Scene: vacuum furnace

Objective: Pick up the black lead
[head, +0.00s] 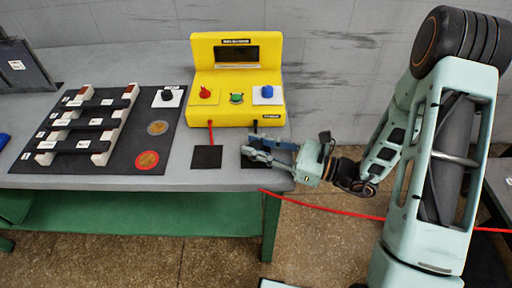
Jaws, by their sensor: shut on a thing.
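The black lead (255,127) comes out of the front right of the yellow meter (228,112) and runs down to my gripper (250,150). My gripper reaches in from the right, low over the black square pad (252,163) near the table's right end. It is shut on the black lead, whose held end is mostly hidden by the fingers. I cannot tell whether that end touches the pad.
A red lead (210,133) runs from the meter to another black pad (207,157). A dark board (127,160) with black bars on white rails, a knob and discs lies left. Bare grey tabletop (190,178) shows in front.

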